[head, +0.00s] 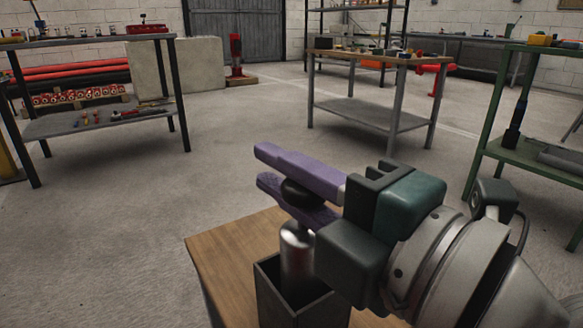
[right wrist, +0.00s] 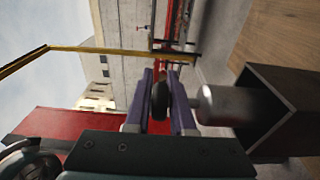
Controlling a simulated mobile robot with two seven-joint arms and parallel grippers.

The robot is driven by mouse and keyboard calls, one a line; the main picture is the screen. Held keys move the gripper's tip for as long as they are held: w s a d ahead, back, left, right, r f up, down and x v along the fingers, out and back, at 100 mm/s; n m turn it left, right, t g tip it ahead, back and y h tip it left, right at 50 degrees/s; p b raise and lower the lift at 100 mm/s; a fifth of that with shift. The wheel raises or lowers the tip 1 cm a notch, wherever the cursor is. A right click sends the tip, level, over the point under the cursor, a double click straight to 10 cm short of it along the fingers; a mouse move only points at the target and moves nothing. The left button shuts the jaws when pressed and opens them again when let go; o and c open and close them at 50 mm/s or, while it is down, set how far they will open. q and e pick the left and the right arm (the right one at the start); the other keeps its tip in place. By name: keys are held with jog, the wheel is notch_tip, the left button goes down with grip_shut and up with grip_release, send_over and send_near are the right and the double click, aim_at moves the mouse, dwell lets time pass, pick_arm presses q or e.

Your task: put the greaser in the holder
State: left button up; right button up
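The greaser (head: 297,250) is a silver cylinder with a black top. It stands about upright with its lower end inside the mouth of the holder (head: 268,290), a dark square open box. Whether it touches the holder's bottom is hidden. My right gripper (head: 264,167) has its purple fingers on both sides of the black top and is shut on it. In the right wrist view, the black top sits between the fingers (right wrist: 160,85), and the silver body (right wrist: 225,105) reaches into the holder (right wrist: 268,78). My left gripper is not in view.
The holder stands on a wooden-topped table (head: 222,255) at the bottom. A workbench (head: 372,58) stands farther back, a dark shelf table (head: 85,42) at left and a green rack (head: 530,155) at right. Open concrete floor lies between them.

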jog(key=o, duration=0.3)
jog(key=shift+o, duration=0.2)
